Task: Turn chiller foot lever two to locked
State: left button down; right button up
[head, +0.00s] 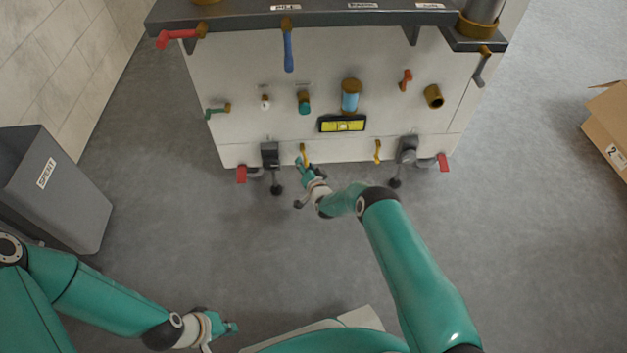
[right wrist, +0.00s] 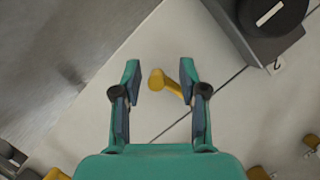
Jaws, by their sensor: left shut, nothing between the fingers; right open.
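The chiller (head: 225,120) is a pale cabinet with two small yellow levers low on its front, a left lever (head: 303,155) and a right lever (head: 377,151). I cannot read which is foot lever two. My right gripper (head: 308,183) is open in front of the left lever. In the right wrist view a yellow lever (right wrist: 171,85) shows between the two open fingers (right wrist: 159,68), with a visible gap on each side, so it is not gripped. My left gripper (head: 233,327) is shut and empty, low over the floor, far from the chiller.
A grey bin (head: 85,195) is at left, a cardboard box (head: 608,125) at right. The floor between is clear.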

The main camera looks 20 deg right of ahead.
jog(key=v, duration=1)
jog(key=shift+s, duration=0.2)
